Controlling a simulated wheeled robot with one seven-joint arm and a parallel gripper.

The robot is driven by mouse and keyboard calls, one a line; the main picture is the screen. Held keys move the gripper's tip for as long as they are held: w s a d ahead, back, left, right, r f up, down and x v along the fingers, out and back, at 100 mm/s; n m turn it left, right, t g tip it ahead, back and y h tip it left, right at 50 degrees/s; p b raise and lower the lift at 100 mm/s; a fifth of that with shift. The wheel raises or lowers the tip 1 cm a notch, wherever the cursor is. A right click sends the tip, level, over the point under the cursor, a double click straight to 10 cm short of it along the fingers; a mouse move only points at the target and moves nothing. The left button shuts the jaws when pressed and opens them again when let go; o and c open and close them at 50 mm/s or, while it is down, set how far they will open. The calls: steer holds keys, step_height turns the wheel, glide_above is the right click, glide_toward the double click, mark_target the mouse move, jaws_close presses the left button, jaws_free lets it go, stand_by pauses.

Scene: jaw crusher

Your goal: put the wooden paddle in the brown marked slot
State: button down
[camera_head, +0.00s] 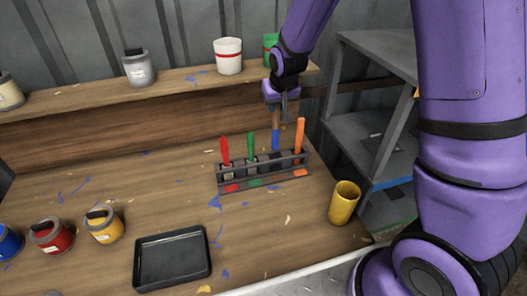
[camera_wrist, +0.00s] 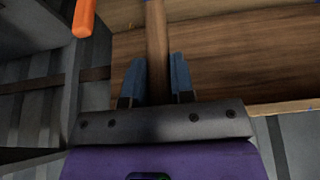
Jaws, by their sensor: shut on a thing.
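The wooden paddle (camera_wrist: 157,45) has a plain brown shaft that runs between my fingers in the wrist view. My gripper (camera_wrist: 157,82) is shut on it. In the head view my gripper (camera_head: 280,105) is above the black rack (camera_head: 221,175), towards its right part. A blue length (camera_head: 276,140) shows just below the brown shaft, in line with it. I cannot tell whether it belongs to the paddle. The rack holds a red paddle (camera_head: 225,150), a green paddle (camera_head: 251,146) and an orange paddle (camera_head: 299,136), all upright. I cannot make out the brown mark or the paddle's lower end.
A yellow cup (camera_head: 344,203) stands right of the rack, near the table edge. A white pot (camera_head: 228,56) stands on the back shelf.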

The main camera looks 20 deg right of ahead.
mark_target(277, 127)
step_height(277, 127, down, 9)
steer(key=shift+f, duration=0.1)
stand_by(0.4)
steer(key=c, duration=1)
jaws_free()
steer(key=s+d+v, duration=0.1)
steer(key=d+v, duration=0.1)
steer(key=v, duration=2)
steer(key=shift+t, duration=0.3)
steer(key=s+d+r, duration=0.1)
steer(key=s+r, duration=0.3)
steer(key=s, duration=0.4)
steer(key=s+d+r, duration=0.2)
steer(key=s+r, duration=0.2)
steer(key=s, duration=0.4)
steer(key=s+d+r, duration=0.2)
steer(key=s+r, duration=0.2)
steer(key=s, duration=0.3)
steer(key=shift+s+r, duration=0.25)
steer(key=shift+s, duration=0.15)
